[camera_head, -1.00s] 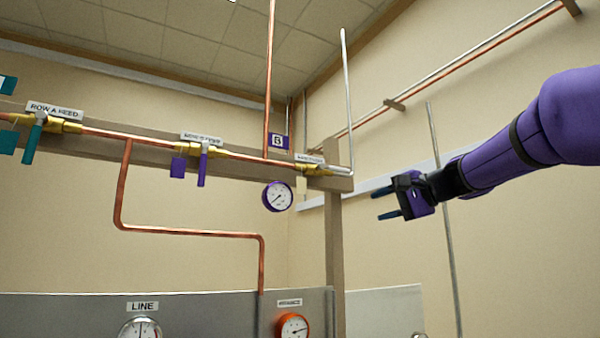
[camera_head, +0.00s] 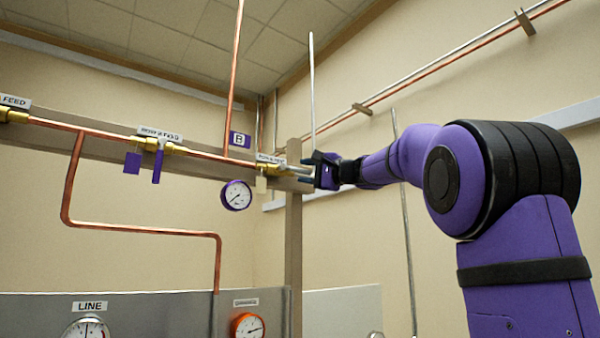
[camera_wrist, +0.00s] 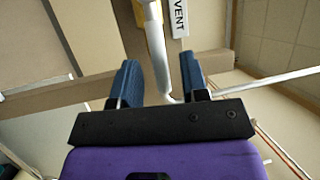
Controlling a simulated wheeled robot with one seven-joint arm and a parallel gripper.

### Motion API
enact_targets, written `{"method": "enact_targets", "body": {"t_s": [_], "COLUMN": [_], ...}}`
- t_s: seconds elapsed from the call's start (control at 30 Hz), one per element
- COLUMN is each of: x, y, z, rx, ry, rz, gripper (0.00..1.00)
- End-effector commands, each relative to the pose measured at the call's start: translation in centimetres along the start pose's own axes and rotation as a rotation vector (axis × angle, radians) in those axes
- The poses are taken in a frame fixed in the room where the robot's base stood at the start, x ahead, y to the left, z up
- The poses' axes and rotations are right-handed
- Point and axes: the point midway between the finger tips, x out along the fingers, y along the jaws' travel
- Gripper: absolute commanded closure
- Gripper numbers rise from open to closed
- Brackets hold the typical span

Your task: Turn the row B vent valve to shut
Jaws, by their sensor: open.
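The row B vent valve (camera_head: 268,169) is a brass fitting at the right end of the copper line, under a small white label (camera_head: 270,159). A pale tag (camera_head: 261,185) hangs below it. My gripper (camera_head: 306,172) is at the valve's right side, jaws open. In the wrist view a pale grey bar (camera_wrist: 158,50) runs lengthwise between the two blue fingers, with gaps on both sides. It seems to be the valve's handle in line with the pipe, but I cannot separate handle from pipe surely. The label reading VENT (camera_wrist: 179,14) shows beyond the fingertips.
A purple-handled row B feed valve (camera_head: 158,160) with its tag is to the left. A gauge (camera_head: 236,195) hangs below the line. A thin vertical silver pipe (camera_head: 312,90) rises close by my gripper. A wooden post (camera_head: 293,240) stands below.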

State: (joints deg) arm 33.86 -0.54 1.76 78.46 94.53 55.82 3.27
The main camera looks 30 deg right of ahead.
Motion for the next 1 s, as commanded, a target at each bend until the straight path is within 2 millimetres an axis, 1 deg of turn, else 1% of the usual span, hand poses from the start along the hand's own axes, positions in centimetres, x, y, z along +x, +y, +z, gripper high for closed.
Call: {"method": "enact_targets", "body": {"t_s": [0.03, 0.1, 0.2, 0.53, 0.57, 0.6, 0.67, 0.7, 0.73, 1.0], "x": [0.7, 1.3, 1.9, 2.2, 2.2, 2.2, 2.2, 2.2, 2.2, 2.1], "y": [0.1, 0.1, 0.0, 0.0, 0.0, 0.0, 0.0, 0.0, 0.0, 0.1], "z": [-0.1, 0.0, 0.0, 0.0, 0.0, 0.0, 0.0, 0.0, 0.0, -0.3], "rx": [0.001, 0.0, 0.0, 0.0, 0.0, 0.0, 0.0, 0.0, 0.0, 0.006], "ry": [-0.001, -0.001, 0.0, 0.001, 0.001, 0.001, 0.001, 0.001, 0.001, 0.002], "rz": [0.0, 0.001, 0.001, 0.001, 0.001, 0.001, 0.001, 0.001, 0.001, -0.001], "gripper": [0.59, 0.59, 0.59, 0.59, 0.64, 0.73, 0.87, 0.96, 1.0, 1.0]}}
